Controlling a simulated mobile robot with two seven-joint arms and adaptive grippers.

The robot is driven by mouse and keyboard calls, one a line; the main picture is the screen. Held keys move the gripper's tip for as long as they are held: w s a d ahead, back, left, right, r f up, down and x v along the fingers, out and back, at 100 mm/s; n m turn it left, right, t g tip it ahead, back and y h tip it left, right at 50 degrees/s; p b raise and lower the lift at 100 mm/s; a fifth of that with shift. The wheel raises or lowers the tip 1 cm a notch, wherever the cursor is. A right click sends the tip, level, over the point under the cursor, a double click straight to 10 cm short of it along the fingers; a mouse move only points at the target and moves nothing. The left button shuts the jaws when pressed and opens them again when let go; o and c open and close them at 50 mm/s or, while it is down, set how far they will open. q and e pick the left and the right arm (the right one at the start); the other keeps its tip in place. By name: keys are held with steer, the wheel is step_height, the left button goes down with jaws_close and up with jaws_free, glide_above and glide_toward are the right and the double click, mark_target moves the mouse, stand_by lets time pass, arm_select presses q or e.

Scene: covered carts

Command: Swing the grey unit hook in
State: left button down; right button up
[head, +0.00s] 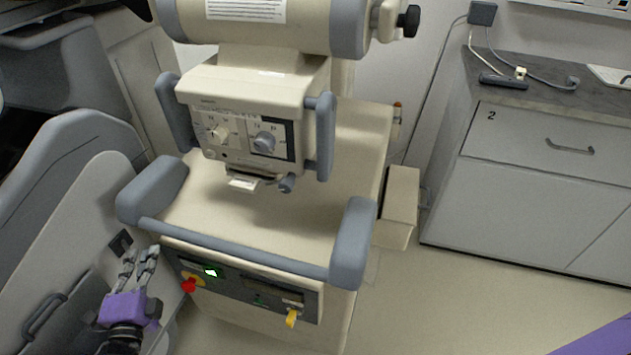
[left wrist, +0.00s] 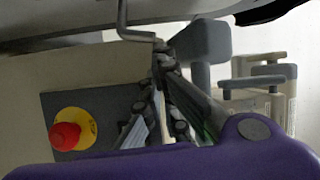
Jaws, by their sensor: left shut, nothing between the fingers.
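My left gripper (head: 141,254) is shut and empty, at the lower left of the head view. It is beside the left front corner of the beige unit (head: 270,175), next to a pale upright panel (head: 65,245). In the left wrist view, a thin grey bent rod (left wrist: 124,22) comes down from the top and turns right; it looks like the grey hook. Its lower end is close to the tips of my left gripper (left wrist: 160,58); I cannot tell whether they touch. I cannot make out the hook in the head view. My right gripper is not in view.
A red knob on a yellow disc (head: 189,284) is on the unit's front panel, right of my left gripper. The unit has a grey front rail (head: 235,250). A cabinet (head: 530,190) stands right; floor between is clear.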

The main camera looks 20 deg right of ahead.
arm_select(q)
steer(key=shift+s+a+m+h, duration=0.15)
steer(key=shift+a+m+h, duration=0.15)
steer(key=shift+h, duration=0.2)
steer(key=shift+s+a+m+g+h, duration=0.3)
steer(key=shift+a+h, duration=0.2)
steer(key=shift+a, duration=0.4)
steer(key=shift+s+a+m+g+h, duration=0.15)
steer(key=shift+s+a+m+h, duration=0.3)
steer(key=shift+a, duration=0.45)
steer(key=shift+s+a+m+g+h, duration=0.15)
steer(key=shift+a+m+g+h, duration=0.1)
steer(key=shift+a+h, duration=0.5)
steer(key=shift+a, duration=0.15)
